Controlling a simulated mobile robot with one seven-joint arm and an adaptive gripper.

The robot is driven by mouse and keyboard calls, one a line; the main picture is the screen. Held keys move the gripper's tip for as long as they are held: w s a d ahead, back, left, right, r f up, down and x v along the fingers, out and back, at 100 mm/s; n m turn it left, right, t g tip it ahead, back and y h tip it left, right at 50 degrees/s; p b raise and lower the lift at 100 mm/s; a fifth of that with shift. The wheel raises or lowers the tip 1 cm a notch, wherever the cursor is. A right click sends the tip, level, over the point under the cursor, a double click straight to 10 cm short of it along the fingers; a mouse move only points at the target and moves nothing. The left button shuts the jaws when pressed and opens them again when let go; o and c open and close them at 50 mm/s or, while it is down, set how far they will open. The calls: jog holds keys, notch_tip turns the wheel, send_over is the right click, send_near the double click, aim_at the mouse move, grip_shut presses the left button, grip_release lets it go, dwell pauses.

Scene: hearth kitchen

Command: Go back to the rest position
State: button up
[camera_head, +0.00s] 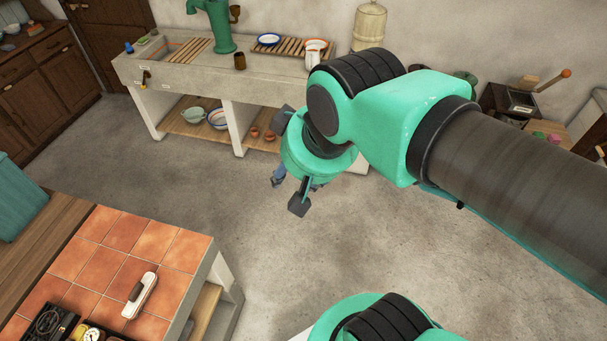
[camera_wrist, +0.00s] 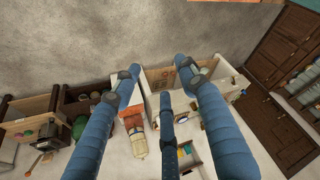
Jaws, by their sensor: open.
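My gripper (camera_head: 291,163) hangs in mid-air near the centre of the head view, at the end of my green and dark arm. Its fingers are spread apart with nothing between them. Open floor shows below and to the left of it.
A stone sink counter (camera_head: 262,86) with a green pump (camera_head: 216,28) stands behind my gripper. A terracotta-tiled counter (camera_head: 118,240) with a white, dark-handled object (camera_head: 139,296) is at lower left. The grey floor (camera_head: 130,165) between is clear. Dark cabinets (camera_wrist: 268,50) show in the wrist view.

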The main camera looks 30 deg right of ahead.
jog(key=shift+s+d+f, duration=0.1)
jog(key=shift+s+d, duration=0.45)
jog(key=shift+s, duration=0.15)
jog(key=shift+f, duration=0.1)
notch_tip(320, 180, down, 6)
jog(key=b, duration=0.6)
